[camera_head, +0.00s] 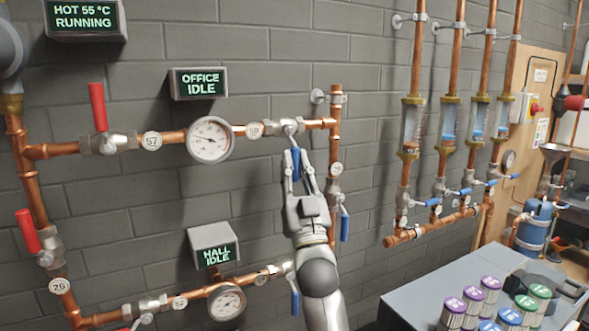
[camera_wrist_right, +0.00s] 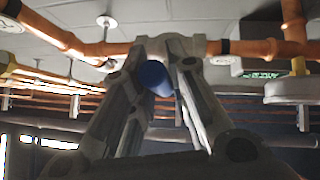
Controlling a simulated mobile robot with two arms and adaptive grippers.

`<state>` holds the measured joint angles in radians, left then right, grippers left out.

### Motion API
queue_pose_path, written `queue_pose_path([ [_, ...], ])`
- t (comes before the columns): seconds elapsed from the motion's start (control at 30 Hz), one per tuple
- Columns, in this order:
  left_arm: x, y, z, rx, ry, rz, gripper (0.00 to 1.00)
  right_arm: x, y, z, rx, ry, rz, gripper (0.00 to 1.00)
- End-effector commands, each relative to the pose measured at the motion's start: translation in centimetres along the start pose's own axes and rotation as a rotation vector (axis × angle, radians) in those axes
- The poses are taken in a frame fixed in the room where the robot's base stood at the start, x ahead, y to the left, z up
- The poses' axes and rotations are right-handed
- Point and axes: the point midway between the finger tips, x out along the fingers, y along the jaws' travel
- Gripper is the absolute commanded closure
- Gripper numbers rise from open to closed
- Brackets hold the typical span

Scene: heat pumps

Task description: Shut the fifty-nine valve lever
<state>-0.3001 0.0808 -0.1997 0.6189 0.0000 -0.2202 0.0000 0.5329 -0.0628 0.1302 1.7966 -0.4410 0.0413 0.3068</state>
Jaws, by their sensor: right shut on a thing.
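The valve (camera_head: 289,126) sits on the upper horizontal copper pipe, right of a round tag (camera_head: 255,130) that seems to read 59. Its blue lever (camera_head: 295,162) hangs down, across the pipe's line. My right gripper (camera_head: 300,166) comes up from below and is shut on this lever. In the right wrist view the blue lever (camera_wrist_right: 154,77) shows between the two fingers, partly hidden by them. My left gripper is not in view.
A pressure gauge (camera_head: 210,139) and a red lever (camera_head: 97,106) tagged 57 are to the left. Another blue lever (camera_head: 345,226) hangs just right of my gripper on the vertical pipe. A lower blue lever (camera_head: 295,302) is close to my arm. A grey cabinet (camera_head: 425,285) with several jars stands lower right.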

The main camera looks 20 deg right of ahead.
Motion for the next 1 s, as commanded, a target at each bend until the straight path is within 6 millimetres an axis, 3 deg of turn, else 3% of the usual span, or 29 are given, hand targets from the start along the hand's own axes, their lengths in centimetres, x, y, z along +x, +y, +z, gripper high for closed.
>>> queue_pose_path([
  [0.27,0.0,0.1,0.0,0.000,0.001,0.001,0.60,-0.1,-0.1,0.2,0.005,-0.004,-0.001,1.00],
  [0.3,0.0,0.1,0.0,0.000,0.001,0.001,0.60,-0.1,-0.1,0.2,0.006,-0.004,-0.001,0.81],
  [0.47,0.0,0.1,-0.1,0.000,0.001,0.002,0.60,-0.1,0.0,0.1,0.004,-0.003,0.000,0.62],
  [0.8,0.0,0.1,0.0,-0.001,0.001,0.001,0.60,-0.2,0.0,0.0,0.002,-0.001,0.001,0.62],
  [1.0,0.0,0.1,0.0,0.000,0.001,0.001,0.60,-2.6,0.0,0.1,0.005,-0.004,0.001,0.62],
])
